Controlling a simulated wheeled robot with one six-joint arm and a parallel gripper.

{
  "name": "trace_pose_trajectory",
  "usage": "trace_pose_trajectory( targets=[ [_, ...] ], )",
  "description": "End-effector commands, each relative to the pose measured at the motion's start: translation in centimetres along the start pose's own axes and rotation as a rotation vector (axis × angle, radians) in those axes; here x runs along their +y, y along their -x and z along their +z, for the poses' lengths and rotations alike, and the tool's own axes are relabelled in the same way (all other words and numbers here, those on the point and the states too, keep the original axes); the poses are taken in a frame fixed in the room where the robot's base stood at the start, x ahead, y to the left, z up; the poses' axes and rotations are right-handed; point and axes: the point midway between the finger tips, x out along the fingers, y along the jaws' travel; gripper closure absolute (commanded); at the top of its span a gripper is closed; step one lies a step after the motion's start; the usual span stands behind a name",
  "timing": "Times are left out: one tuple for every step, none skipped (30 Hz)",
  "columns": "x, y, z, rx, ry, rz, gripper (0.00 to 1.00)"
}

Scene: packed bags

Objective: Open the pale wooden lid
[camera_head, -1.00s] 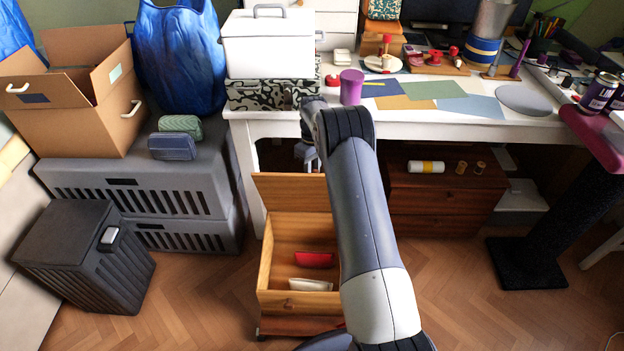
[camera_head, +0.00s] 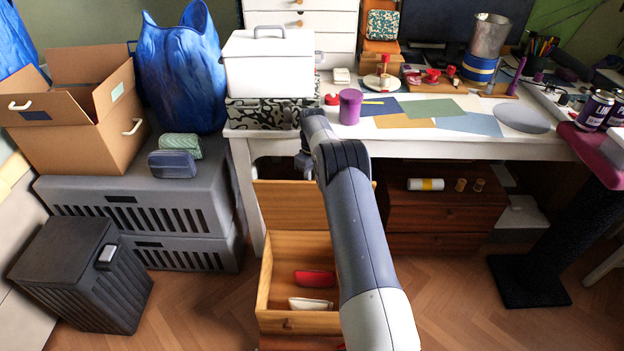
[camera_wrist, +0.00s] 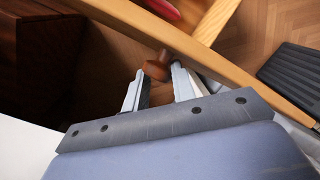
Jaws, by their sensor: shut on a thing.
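The pale wooden lid (camera_head: 288,205) stands raised, roughly upright, at the back of an open wooden box (camera_head: 264,290). A red item (camera_head: 314,278) and a white item (camera_head: 310,304) lie inside the box. In the wrist view, my gripper (camera_wrist: 158,74) is shut on a brown knob (camera_wrist: 157,66) at the lid's edge (camera_wrist: 225,70). In the head view, only part of my wrist shows above the lid; the fingertips are hidden. My arm covers the right part of the lid and box.
A white desk (camera_head: 450,148) stands behind the box, with dark brown drawers (camera_head: 435,215) beneath it at right. A grey slatted crate (camera_head: 140,218) and a black bin (camera_head: 80,275) stand at left. Floor is free between the bin and box.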

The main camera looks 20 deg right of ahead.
Motion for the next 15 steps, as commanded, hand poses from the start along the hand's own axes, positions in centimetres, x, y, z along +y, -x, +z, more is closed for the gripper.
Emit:
trace_pose_trajectory(
  targets=[
    [0.66, -1.17, 0.86, -0.021, -0.011, -0.001, 1.0],
    [0.66, -1.17, 0.86, -0.021, -0.011, -0.001, 0.73],
    [0.64, -1.17, 0.86, -0.021, -0.011, -0.001, 0.7],
    [0.63, -1.16, 0.86, -0.021, -0.01, -0.001, 0.68],
    [0.63, -1.16, 0.86, -0.022, -0.01, -0.001, 0.65],
    [0.61, -1.16, 0.86, -0.022, -0.01, -0.002, 0.62],
    [0.6, -1.16, 0.86, -0.022, -0.01, -0.002, 0.6],
    [0.59, -1.16, 0.86, -0.022, -0.01, -0.002, 0.57],
    [0.58, -1.15, 0.85, -0.022, -0.01, -0.002, 0.57],
    [0.56, -1.15, 0.85, -0.022, -0.009, -0.002, 0.57],
    [0.55, -1.15, 0.84, -0.023, -0.009, -0.003, 0.57],
    [0.53, -1.15, 0.84, -0.023, -0.009, -0.003, 0.57],
    [0.52, -1.14, 0.83, -0.023, -0.009, -0.003, 0.57],
    [0.51, -1.14, 0.82, -0.023, -0.008, -0.003, 0.57],
    [0.49, -1.14, 0.82, -0.023, -0.008, -0.003, 0.57]
  ],
)
